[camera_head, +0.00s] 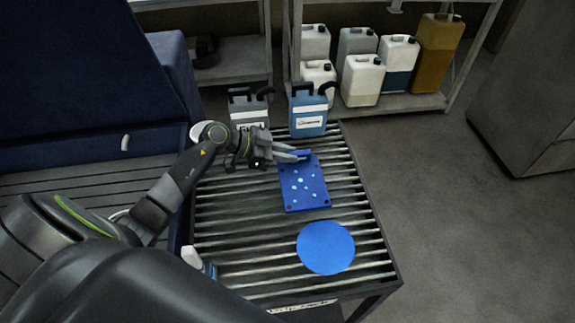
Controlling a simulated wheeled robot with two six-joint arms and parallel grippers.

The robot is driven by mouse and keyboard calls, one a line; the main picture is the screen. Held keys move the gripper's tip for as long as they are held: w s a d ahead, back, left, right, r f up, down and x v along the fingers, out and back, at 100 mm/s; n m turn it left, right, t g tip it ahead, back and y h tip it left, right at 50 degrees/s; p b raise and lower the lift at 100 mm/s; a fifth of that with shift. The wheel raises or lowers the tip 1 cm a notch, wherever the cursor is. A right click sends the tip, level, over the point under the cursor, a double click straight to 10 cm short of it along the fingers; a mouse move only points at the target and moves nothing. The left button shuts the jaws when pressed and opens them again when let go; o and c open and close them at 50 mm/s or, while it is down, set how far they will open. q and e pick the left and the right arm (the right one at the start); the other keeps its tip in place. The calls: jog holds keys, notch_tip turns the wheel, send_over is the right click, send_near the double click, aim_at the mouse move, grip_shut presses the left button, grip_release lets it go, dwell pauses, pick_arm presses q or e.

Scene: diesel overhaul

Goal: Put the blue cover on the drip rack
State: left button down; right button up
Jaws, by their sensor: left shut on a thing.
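The blue cover (303,190) is a rectangular plate with small holes near its corners and several pale spots on its face. It is over the slatted drip rack (233,233), near the middle of its top; I cannot tell whether it rests on the slats or is held just above them. My left gripper (299,156) is shut on the cover at its far edge, and the fingers hide a bit of that edge. My right gripper is not in view.
A round blue disc (326,247) lies on the near part of the rack. A blue jug (308,117) and a grey jug (249,108) stand at its far end. A small white-topped bottle (193,258) is at the near left. Several canisters stand on the shelf (400,104) behind.

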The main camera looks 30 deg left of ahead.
pick_arm(q)
jog(key=shift+f, duration=2)
jog(key=c, duration=1.3)
grip_release()
jog(key=shift+f, duration=0.1)
jog(key=b+v, duration=0.2)
jog(key=v, duration=0.8)
jog(key=shift+s+a, duration=0.2)
jog(key=shift+a, duration=0.05)
jog(key=shift+s+a+r, duration=0.35)
jog(key=shift+a+r, duration=0.1)
jog(key=shift+r, duration=0.05)
